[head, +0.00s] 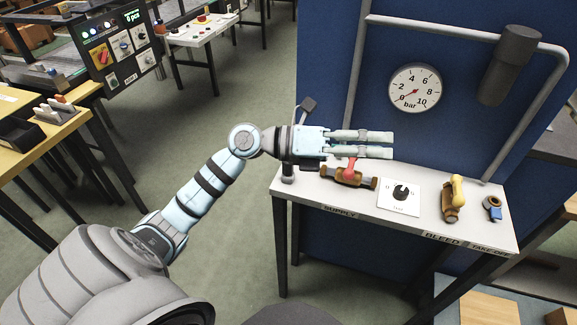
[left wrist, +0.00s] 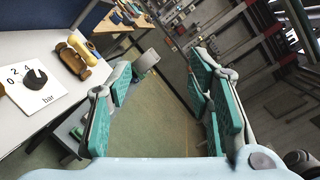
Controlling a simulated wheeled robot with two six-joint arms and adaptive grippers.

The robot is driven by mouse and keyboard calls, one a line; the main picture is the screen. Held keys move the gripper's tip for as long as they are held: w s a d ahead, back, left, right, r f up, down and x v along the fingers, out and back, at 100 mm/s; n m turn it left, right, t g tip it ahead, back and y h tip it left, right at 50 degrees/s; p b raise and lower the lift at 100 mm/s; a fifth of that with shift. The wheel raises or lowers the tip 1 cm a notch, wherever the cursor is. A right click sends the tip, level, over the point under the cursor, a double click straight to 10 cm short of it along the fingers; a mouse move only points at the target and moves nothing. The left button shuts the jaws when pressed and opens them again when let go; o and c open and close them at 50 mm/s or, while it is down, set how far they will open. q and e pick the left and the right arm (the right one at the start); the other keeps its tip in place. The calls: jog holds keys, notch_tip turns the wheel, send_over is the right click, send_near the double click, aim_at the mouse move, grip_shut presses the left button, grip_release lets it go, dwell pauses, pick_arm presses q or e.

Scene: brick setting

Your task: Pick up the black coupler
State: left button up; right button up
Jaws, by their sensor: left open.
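I cannot make out a black coupler for certain in either view. My left gripper (head: 391,145) reaches in from the left, its fingers pointing right over the back part of the white bench (head: 322,198). Its two fingers are apart with nothing between them. In the left wrist view the green-padded fingers (left wrist: 162,78) are spread wide, with only floor and far objects showing between them. A brown valve with a red handle (head: 349,174) lies just below the gripper in the head view and is partly covered by it. My right gripper is not in view.
The bench also bears a black regulator knob (head: 400,192), a yellow-handled valve (head: 455,198) and a blue-and-grey fitting (head: 493,207). A blue panel (head: 340,75) with a pressure gauge (head: 415,88), grey pipe and dark cylinder (head: 510,62) stands behind. Open floor (head: 235,215) lies left.

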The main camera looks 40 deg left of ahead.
pick_arm(q)
jog(key=a+f+m+g+y, duration=0.3)
jog(key=a+f+y, duration=0.2)
jog(key=n+g+y+b, duration=0.2)
jog(key=y+b, duration=0.1)
jog(key=y, duration=0.6)
send_over(288, 170)
jog(key=s+a, duration=0.2)
jog(key=s, duration=0.2)
notch_tip(288, 170, down, 5)
jog(key=x, duration=1)
jog(key=shift+w, duration=0.45)
jog(key=shift+r, duration=0.1)
grip_shut()
